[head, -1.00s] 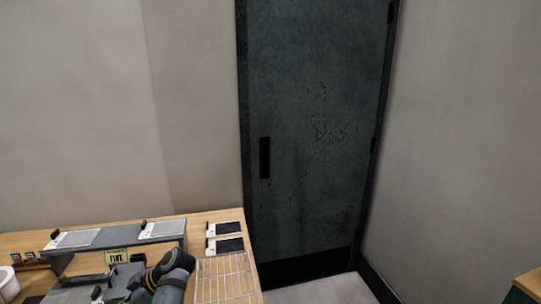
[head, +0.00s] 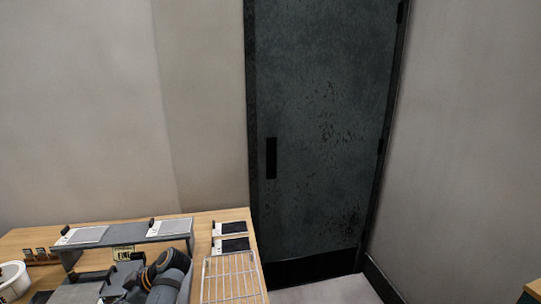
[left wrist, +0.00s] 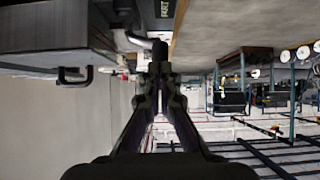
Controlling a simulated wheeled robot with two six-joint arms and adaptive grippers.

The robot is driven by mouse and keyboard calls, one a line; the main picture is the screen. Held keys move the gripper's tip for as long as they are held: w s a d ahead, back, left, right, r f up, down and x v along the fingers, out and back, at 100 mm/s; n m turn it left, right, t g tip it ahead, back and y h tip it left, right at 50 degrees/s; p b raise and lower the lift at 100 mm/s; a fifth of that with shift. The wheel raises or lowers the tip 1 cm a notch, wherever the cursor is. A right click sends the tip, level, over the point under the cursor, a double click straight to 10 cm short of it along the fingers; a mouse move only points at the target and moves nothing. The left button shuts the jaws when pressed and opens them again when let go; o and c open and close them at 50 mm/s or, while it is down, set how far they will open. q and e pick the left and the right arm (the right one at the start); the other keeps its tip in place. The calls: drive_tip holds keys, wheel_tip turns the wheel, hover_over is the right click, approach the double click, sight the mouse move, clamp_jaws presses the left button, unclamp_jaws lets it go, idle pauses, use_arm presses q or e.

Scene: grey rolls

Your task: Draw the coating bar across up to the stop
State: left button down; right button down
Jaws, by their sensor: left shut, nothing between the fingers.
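In the left wrist view, my left gripper (left wrist: 160,75) is shut and empty, its dark fingers meeting near the middle. Just beyond the tips is a dark knob with a pale grey rod (left wrist: 140,41); I cannot tell whether the fingers touch it or whether it is the coating bar. A grey block with a black handle (left wrist: 75,76) lies to the left. In the head view my left arm reaches over a grey plate (head: 80,292) at the bottom of the bench and hides part of it; the gripper is hard to make out there. The stop cannot be identified. My right gripper is out of view.
A raised grey shelf (head: 125,241) carries white sample cards, with a FINE label (head: 123,254) below. A wire rack (head: 231,277) stands on the bench's right, near two black-and-white cards (head: 235,244). A white roll or tub (head: 13,277) is at far left. A dark door (head: 320,130) stands behind.

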use_arm(q)
drive_tip(key=d, duration=0.2)
drive_tip(key=w+d, duration=0.1)
drive_tip(key=d, duration=0.1)
drive_tip(key=shift+a, duration=0.1)
